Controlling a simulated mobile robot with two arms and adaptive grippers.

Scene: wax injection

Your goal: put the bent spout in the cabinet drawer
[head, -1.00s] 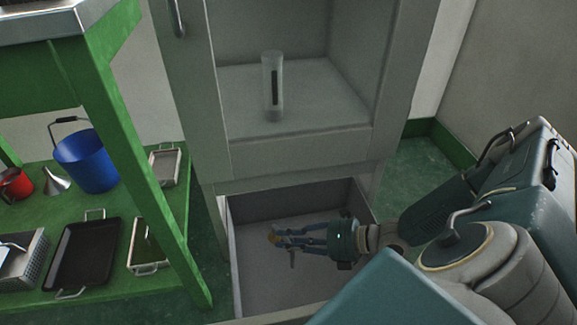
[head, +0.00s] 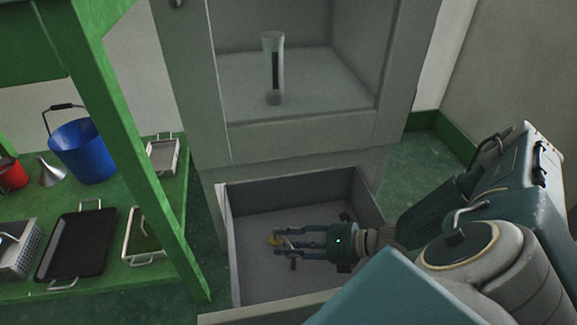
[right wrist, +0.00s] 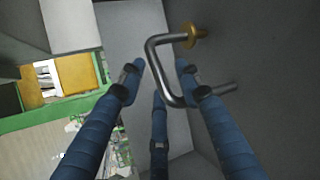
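The bent spout (right wrist: 160,72) is a grey bent metal tube with a brass end. In the right wrist view it lies between and just beyond my right fingertips, with gaps beside the tube. In the head view its brass end (head: 273,240) shows at the fingertips, inside the open cabinet drawer (head: 237,213). My right gripper (head: 283,243) is inside the drawer with its blue fingers spread apart; they also show in the right wrist view (right wrist: 158,75). I cannot tell whether the spout rests on the drawer floor. My left gripper is not in view.
The grey cabinet (head: 300,137) rises behind the drawer, with a clear cylinder (head: 273,68) on its shelf. At left, a green bench (head: 120,120) holds a blue bucket (head: 84,152), a black tray (head: 78,246) and other containers. The bench leg stands close to the drawer's left.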

